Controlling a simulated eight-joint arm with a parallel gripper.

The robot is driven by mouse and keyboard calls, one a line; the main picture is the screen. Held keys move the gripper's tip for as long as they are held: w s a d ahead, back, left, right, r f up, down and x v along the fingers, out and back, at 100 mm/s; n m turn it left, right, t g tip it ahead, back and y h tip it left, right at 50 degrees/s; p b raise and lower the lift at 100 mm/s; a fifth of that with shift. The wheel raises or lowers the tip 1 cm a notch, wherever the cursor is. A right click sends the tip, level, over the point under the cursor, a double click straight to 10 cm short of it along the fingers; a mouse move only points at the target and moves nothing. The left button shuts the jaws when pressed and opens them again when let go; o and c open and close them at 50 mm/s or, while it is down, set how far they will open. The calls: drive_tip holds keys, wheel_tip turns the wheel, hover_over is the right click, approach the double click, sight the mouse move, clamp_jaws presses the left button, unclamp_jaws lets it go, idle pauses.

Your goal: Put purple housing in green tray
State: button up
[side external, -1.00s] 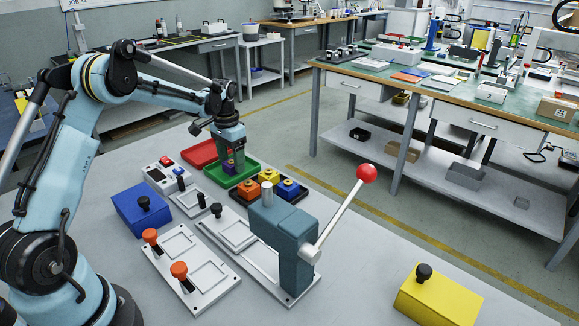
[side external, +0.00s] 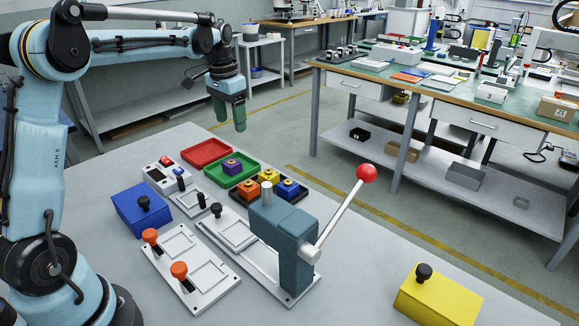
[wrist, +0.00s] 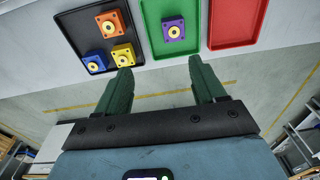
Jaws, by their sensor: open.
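The purple housing (side external: 232,166), a small block with a yellow ring on top, sits inside the green tray (side external: 213,172). It also shows in the green tray in the wrist view (wrist: 173,29). My gripper (side external: 231,128) is open and empty, raised above and behind the trays in the side view. In the wrist view its two green fingers (wrist: 165,72) are spread apart with nothing between them. The purple housing lies apart from the fingers.
A red tray (side external: 205,152) stands beside the green tray. A black tray (side external: 296,201) on the other side holds orange, yellow and blue housings. A teal lever press (side external: 285,240) with a red knob stands in front. Fixtures and a blue box (side external: 141,208) are to the left.

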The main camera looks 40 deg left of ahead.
drive_tip(key=s+d+r+t, duration=0.3)
drive_tip(key=s+d, duration=0.4)
drive_tip(key=d, duration=0.4)
drive_tip(key=s+d+f+t, duration=0.3)
drive_tip(key=s+d+f, duration=0.1)
drive_tip(key=s+d, duration=0.3)
drive_tip(key=shift+s+d+f, duration=0.15)
drive_tip(key=shift+s+f, duration=0.25)
drive_tip(key=shift+s, duration=0.7)
